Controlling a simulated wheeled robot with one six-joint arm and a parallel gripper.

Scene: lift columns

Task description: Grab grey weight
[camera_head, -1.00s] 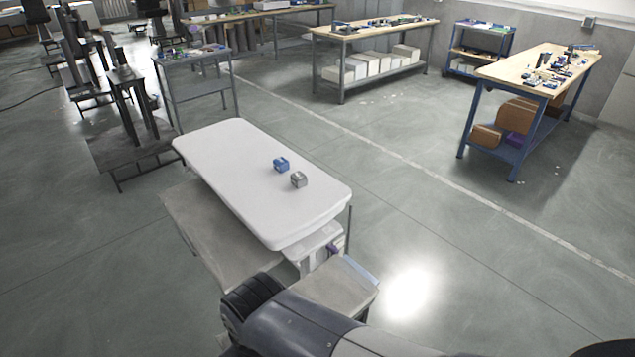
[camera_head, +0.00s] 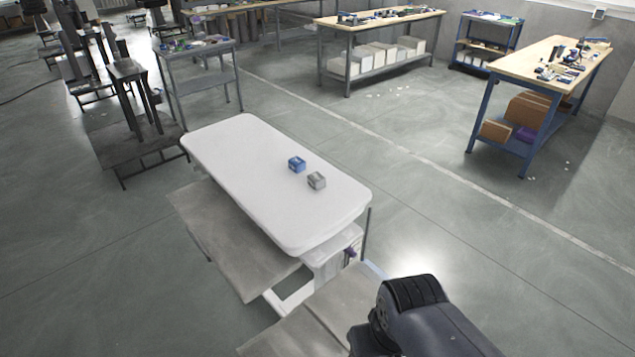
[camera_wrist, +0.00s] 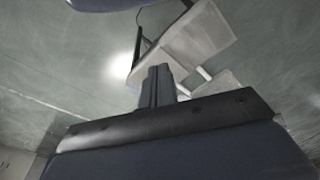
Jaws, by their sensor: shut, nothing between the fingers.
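The grey weight (camera_head: 316,181) is a small grey block on the white tabletop (camera_head: 237,150), near its right edge. A similar blue block (camera_head: 297,164) stands just behind and left of it. In the wrist view my gripper (camera_wrist: 158,72) shows as two dark fingers close together, shut and empty. It is away from the weight, with floor and part of a pale table behind it. The weight is not clearly visible in the wrist view. In the head view my arm is at the lower right, and my fingers cannot be made out.
A low grey platform (camera_head: 225,232) lies beside and below the white table. Workbenches stand at the back, including a blue-legged one (camera_head: 552,55) at the right. Dark column stands (camera_head: 130,95) are at the left. Open floor lies right of the table.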

